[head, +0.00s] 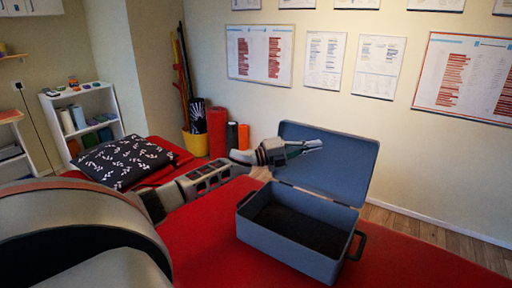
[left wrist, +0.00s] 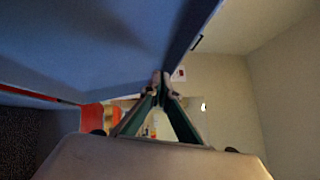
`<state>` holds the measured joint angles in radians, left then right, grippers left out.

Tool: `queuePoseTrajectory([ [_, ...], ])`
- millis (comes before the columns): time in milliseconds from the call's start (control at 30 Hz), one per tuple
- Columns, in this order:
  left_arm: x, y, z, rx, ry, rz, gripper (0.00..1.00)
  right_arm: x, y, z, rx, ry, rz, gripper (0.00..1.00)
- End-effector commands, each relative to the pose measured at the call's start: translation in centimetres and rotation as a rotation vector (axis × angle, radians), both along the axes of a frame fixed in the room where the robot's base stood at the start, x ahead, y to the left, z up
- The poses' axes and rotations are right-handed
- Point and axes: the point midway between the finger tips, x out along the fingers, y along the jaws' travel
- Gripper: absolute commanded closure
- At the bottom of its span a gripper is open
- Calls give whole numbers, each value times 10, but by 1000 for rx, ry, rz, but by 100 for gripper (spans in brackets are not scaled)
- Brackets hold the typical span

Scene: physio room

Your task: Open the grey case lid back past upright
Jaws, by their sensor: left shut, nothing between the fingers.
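The grey case (head: 290,243) sits on the red table top, with a dark, empty-looking inside. Its lid (head: 340,165) stands up at the back edge and looks tilted back a little past upright. My left gripper (head: 318,145) is shut and empty, in front of the lid's inner face in the head view. In the left wrist view the lid (left wrist: 90,40) fills the upper left, close beside the shut fingertips (left wrist: 161,76). I cannot tell whether the fingers touch the lid. My right gripper is not in view.
The red table top (head: 205,235) is clear around the case. A patterned dark cushion (head: 130,160) lies to the left. A white shelf (head: 85,115), rolled mats (head: 217,130) and a yellow bin (head: 195,144) stand behind. The wall with posters is behind the lid.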

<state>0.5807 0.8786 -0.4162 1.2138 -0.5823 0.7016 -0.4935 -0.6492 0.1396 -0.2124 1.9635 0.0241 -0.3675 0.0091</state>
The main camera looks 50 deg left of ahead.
Motion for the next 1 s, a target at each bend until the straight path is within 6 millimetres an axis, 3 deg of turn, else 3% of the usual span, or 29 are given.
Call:
queuePoseTrajectory([
  [100,-23,16,2,6,3,1,100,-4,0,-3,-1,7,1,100],
  [400,-67,43,8,5,4,1,100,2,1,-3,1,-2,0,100],
  [1000,-134,86,21,2,3,2,100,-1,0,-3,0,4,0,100],
])
